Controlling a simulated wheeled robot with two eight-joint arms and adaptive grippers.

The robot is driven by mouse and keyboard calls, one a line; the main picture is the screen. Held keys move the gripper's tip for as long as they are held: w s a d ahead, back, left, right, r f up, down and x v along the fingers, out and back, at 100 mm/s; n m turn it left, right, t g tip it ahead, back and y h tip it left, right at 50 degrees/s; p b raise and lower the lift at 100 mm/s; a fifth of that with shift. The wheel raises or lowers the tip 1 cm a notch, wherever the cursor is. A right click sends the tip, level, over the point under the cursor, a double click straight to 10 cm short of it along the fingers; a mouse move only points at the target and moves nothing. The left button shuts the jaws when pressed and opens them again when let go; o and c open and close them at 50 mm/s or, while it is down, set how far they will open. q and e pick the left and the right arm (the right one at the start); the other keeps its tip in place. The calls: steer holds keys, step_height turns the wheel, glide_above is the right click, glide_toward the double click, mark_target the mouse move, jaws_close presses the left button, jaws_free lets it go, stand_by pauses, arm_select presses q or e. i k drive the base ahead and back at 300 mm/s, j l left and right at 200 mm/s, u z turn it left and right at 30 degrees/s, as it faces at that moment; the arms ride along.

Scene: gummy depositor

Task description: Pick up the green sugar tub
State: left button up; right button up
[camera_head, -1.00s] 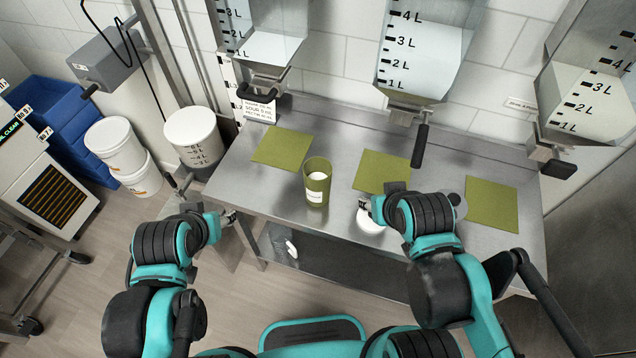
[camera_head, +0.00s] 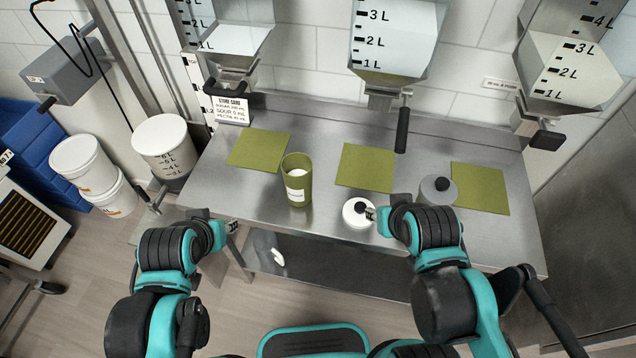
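The green sugar tub (camera_head: 297,180) stands upright on the steel table, with a white label on its front and white contents showing at its open top. My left gripper (camera_head: 232,227) is at the table's front left edge, left of and below the tub and apart from it. Its fingers are too small to tell open from shut. My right gripper (camera_head: 372,214) is right of the tub, beside a white lid with a black knob (camera_head: 356,214). I cannot tell whether it touches the lid or how its fingers stand.
Green mats (camera_head: 259,150) lie along the table, below hoppers with black handles (camera_head: 402,130). A grey lid with a black knob (camera_head: 437,190) lies behind my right arm. A white bucket (camera_head: 163,146) stands left of the table.

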mark_target(296, 168)
steer(key=j+z, duration=0.25)
steer(key=z, duration=0.2)
steer(key=j+z, duration=0.3)
steer(key=z, duration=0.15)
steer(key=j+z, duration=0.25)
steer(key=z, duration=0.25)
steer(key=k+j+z, duration=0.1)
steer(key=j, duration=0.3)
steer(key=k+j+z, duration=0.1)
steer(key=j, duration=0.35)
steer(key=k+j+z, duration=0.1)
steer(key=k+j, duration=0.2)
steer(key=k+j+z, duration=0.1)
steer(key=j, duration=0.35)
steer(key=k, duration=0.1)
